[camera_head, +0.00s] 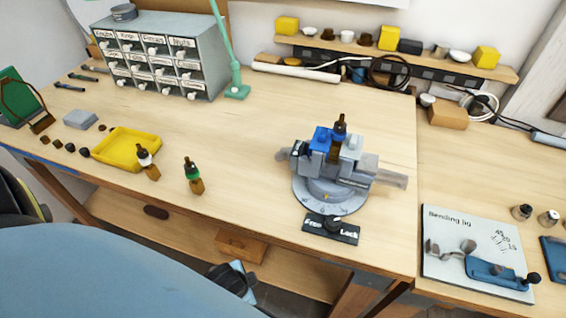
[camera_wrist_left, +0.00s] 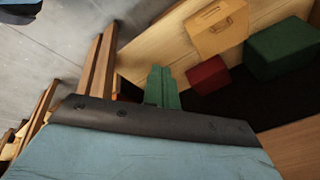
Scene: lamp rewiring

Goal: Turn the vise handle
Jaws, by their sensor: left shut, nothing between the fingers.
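The vise (camera_head: 335,165) stands on a round grey dial base (camera_head: 325,195) right of the bench's middle. It has a blue block on its left jaw and a grey one on the right. A brown, black-topped piece (camera_head: 340,125) stands upright at the jaws. A grey bar sticks out right (camera_head: 392,179); I cannot tell whether it is the handle. My left gripper (camera_wrist_left: 163,85) is shut and empty in the left wrist view, away from the vise. My right gripper is out of view.
A yellow tray (camera_head: 121,165) and two small bottles stand left of the vise. A drawer cabinet (camera_head: 150,60) and green lamp stand (camera_head: 236,91) are behind. A bending jig (camera_head: 470,255) lies at the right. The bench between tray and vise is mostly clear.

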